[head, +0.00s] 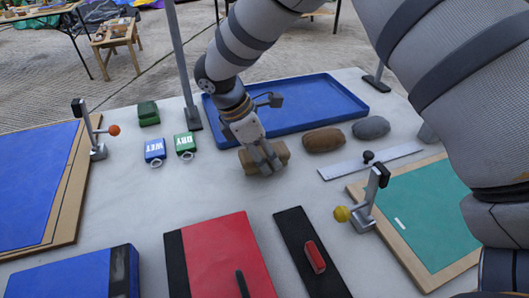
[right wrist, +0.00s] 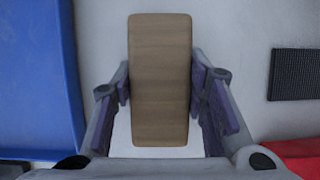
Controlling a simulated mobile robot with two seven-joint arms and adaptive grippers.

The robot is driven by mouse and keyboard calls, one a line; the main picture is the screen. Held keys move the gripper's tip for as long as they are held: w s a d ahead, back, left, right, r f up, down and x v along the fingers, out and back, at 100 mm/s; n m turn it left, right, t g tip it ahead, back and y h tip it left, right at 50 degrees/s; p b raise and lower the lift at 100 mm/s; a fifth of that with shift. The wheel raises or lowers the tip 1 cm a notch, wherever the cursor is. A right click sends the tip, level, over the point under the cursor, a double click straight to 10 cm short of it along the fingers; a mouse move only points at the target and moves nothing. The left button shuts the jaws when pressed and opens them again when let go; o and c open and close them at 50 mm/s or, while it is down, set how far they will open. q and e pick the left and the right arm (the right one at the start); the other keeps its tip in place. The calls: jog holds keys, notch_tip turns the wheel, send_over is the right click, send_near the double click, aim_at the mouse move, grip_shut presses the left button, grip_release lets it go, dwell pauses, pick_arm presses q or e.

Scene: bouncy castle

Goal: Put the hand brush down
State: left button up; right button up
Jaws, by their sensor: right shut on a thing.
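The hand brush shows as a brown wooden block (head: 281,152). It is between the fingers of my right gripper (head: 264,167), which is shut on it. In the right wrist view the brush's flat wooden back (right wrist: 160,60) stands lengthwise between the pads of the right gripper (right wrist: 160,90). Its bristles are hidden. The brush is low over the grey table top (head: 215,190), in front of the blue tray; I cannot tell whether it touches the table. My left gripper is not in view.
A blue tray (head: 325,78) lies behind the brush. Two rounded lumps, brown (head: 324,140) and grey (head: 371,128), lie to its right. WET (head: 154,150) and DRY (head: 185,143) tags lie left. A red panel (head: 222,258) and black strip (head: 300,235) lie in front. Bare table surrounds the brush.

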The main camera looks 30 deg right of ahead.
jog(key=shift+f, duration=0.5)
jog(key=o, duration=1.3)
jog(key=shift+f, duration=0.1)
jog(key=v, duration=1.3)
jog(key=shift+w+d+b, duration=0.3)
jog(key=shift+w, duration=0.1)
